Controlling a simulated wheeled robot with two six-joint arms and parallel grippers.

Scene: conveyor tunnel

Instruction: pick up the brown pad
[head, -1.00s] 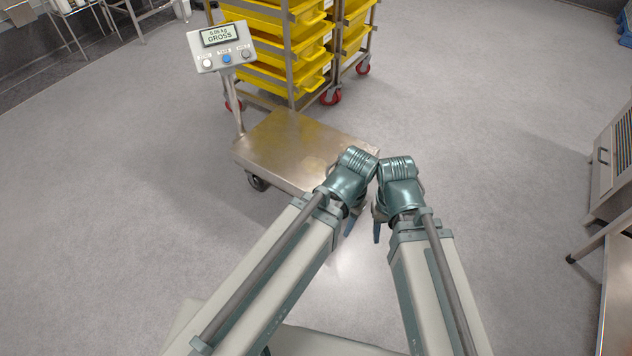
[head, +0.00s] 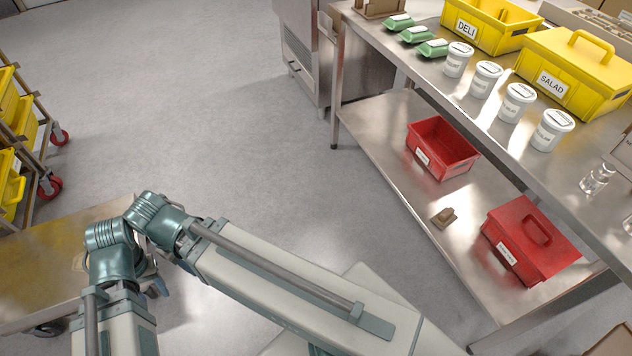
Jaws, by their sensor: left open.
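A small brown pad (head: 444,216) lies on the lower shelf of the steel table at the right in the head view, between two red bins, with a raised lump on top. My left gripper (head: 150,282) is at the lower left, far from the pad, near the scale platform. It is open and partly hidden behind my own wrist. My right arm reaches across from the lower right, its wrist close to my left one. My right gripper's jaws are hidden, and I cannot tell their state.
An open red bin (head: 440,150) and a lidded red bin (head: 530,246) flank the pad. Floor between is clear.

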